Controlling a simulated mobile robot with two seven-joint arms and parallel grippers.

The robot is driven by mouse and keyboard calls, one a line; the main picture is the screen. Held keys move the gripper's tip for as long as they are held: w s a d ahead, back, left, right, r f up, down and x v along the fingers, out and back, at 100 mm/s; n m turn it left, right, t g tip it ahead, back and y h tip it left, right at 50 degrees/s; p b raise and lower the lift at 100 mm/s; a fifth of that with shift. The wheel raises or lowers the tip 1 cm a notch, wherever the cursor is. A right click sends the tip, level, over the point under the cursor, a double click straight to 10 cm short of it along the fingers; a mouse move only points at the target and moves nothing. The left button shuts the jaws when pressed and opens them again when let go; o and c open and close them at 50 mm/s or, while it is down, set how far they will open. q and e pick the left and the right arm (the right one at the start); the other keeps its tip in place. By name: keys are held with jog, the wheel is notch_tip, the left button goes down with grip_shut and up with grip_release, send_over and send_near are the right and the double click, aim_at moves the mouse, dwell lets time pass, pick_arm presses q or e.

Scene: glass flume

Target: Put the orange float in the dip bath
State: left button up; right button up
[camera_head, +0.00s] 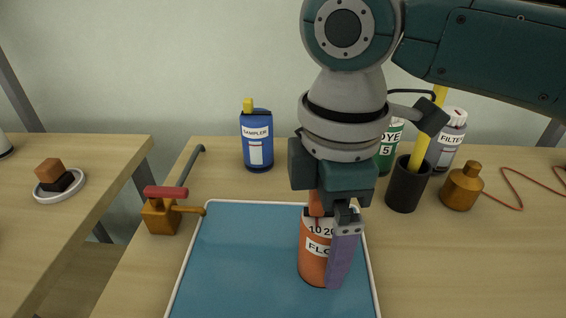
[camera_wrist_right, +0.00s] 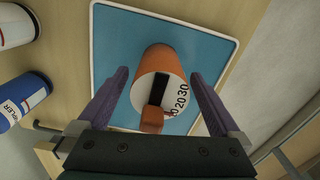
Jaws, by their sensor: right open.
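The orange float (camera_head: 312,262) is an orange cylinder with a white label and a dark scale, standing upright on a blue tray (camera_head: 235,265) with a pale rim. The wrist view shows the float (camera_wrist_right: 160,62) from above, with a pale numbered top and a small orange knob. My right gripper (camera_wrist_right: 158,76) is open, pointing down, its purple fingers on either side of the float with gaps visible. In the head view the near finger covers part of the float. I cannot tell whether the blue tray is the dip bath. My left gripper is not in view.
Behind the tray stand a blue sampler bottle (camera_head: 257,141), a green dye bottle (camera_head: 388,150), a dark cup (camera_head: 406,187) with a yellow rod, a filter bottle (camera_head: 448,143) and a brass weight (camera_head: 461,188). A brass valve (camera_head: 161,214) is left. A side table (camera_head: 60,220) holds a small plate.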

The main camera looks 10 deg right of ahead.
notch_tip(320, 180, up, 10)
jog(key=shift+r+p, duration=0.1)
jog(key=shift+p, duration=0.6)
